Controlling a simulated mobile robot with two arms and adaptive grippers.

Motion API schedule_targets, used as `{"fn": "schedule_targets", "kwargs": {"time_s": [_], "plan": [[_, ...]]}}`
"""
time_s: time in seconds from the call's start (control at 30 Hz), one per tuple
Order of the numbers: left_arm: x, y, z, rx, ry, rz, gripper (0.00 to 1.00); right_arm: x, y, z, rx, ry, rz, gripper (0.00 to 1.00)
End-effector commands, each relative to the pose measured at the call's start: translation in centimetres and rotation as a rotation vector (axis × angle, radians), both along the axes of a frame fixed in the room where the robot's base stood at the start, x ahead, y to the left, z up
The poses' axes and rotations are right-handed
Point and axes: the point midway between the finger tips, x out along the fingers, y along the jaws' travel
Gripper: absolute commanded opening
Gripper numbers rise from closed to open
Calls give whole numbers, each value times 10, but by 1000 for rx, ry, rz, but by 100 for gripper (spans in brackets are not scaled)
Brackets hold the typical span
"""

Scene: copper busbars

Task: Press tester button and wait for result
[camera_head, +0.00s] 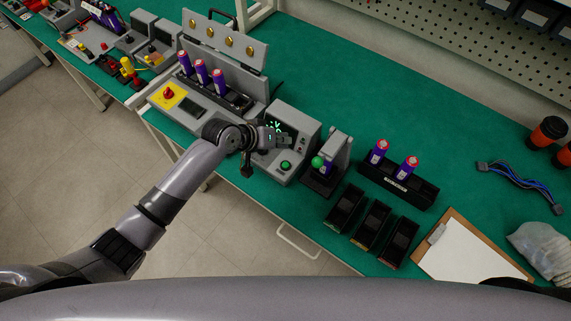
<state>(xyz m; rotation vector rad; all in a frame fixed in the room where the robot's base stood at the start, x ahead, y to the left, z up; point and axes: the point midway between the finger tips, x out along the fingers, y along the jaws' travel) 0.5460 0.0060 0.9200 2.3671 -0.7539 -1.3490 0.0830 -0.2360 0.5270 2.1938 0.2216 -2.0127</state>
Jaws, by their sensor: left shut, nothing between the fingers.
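The grey tester box (299,125) stands near the front edge of the green bench. It has a dark screen with green markings (275,127) and a green button (285,165) on its front panel. My left gripper (286,139) is shut and empty, over the box's front, between screen and button in the picture. It partly covers the screen. It appears apart from the button, though the height between them is hard to judge. A small fixture with a green ball-shaped knob (317,162) stands right of the box. My right gripper is out of view.
A grey case with several purple cells (201,71) and a red button on yellow (168,92) is at left. A black holder (396,183) with two purple cells, several black bins (346,207) and a clipboard (470,255) lie right. The bench behind is clear.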

Motion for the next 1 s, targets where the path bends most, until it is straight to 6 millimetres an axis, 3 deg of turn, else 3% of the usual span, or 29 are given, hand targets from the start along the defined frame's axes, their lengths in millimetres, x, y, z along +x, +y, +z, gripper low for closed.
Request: {"fn": "schedule_targets", "kwargs": {"time_s": [0.43,0.67,1.0], "plan": [[0,1,-63,1,-1,0,0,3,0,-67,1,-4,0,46],[0,0,-80,0,0,0,0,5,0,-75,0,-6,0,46],[0,0,-80,0,0,0,0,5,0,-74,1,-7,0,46]]}}
